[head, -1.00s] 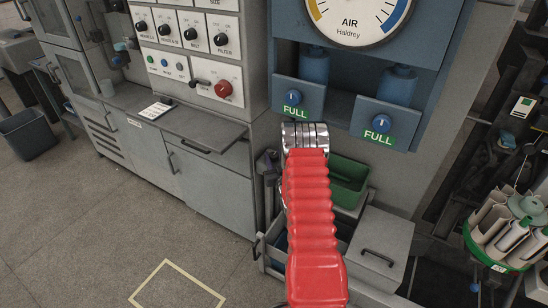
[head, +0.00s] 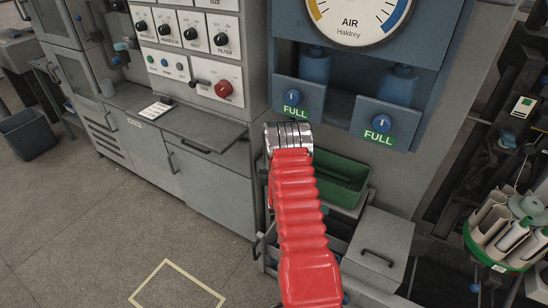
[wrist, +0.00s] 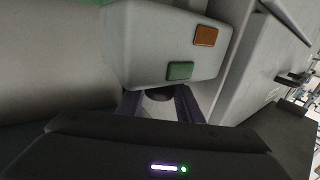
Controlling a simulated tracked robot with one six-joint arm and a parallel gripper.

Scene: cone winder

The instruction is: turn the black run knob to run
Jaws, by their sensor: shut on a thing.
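In the wrist view, my gripper (wrist: 159,104) has its dark fingers on either side of a dark rounded piece, which looks like the black run knob (wrist: 160,96). It is shut on this knob, just below a pale grey housing (wrist: 150,50). Only a small part of the knob shows, so I cannot read its setting. In the head view my red arm and its metal ring hide or leave out the gripper and the knob.
The housing carries a green button (wrist: 180,71) and an orange button (wrist: 205,36) close to my fingers.

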